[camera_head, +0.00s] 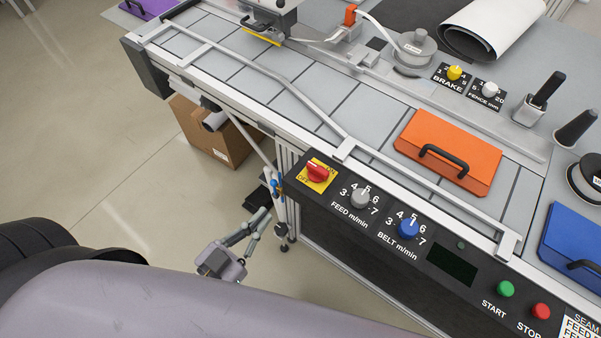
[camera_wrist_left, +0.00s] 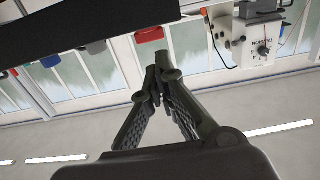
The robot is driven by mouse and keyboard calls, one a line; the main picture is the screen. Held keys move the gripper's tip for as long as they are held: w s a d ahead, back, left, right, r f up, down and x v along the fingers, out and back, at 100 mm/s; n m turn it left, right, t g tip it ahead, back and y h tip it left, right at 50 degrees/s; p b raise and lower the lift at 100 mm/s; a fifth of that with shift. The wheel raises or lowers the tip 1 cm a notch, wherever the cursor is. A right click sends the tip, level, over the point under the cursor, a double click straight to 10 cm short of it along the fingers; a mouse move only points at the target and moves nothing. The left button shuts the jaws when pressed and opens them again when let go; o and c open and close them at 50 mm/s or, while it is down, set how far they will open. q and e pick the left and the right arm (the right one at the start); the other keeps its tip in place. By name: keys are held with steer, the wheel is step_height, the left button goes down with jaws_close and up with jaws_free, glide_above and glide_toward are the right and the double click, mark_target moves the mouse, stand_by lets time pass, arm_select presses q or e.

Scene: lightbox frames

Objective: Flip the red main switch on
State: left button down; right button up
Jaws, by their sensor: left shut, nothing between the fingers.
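The red main switch (camera_head: 317,172) is a rotary handle on a yellow plate at the left end of the black control panel. Its ON mark is at the plate's upper right and its OFF mark at the lower left; I cannot tell clearly which mark the handle points to. My left gripper (camera_head: 264,214) is shut and empty, left of and below the switch, apart from the panel. In the left wrist view the closed fingertips (camera_wrist_left: 162,76) are just below the red switch (camera_wrist_left: 149,35), with a gap between. My right gripper is not in view.
Right of the switch are a grey feed knob (camera_head: 361,198), a blue belt knob (camera_head: 409,228), a green start button (camera_head: 505,289) and a red stop button (camera_head: 541,311). An orange case (camera_head: 450,143) lies on the belt. A cardboard box (camera_head: 205,140) stands under the table.

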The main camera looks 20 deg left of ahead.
mark_target(308, 167)
arm_select(q)
steer(key=p+x, duration=0.4)
steer(key=x, duration=0.8)
steer(key=shift+w+d+r, duration=0.1)
steer(key=shift+w+d, duration=0.05)
steer(key=shift+w, duration=0.2)
steer(key=shift+w+d, duration=0.1)
steer(key=shift+w, duration=0.25)
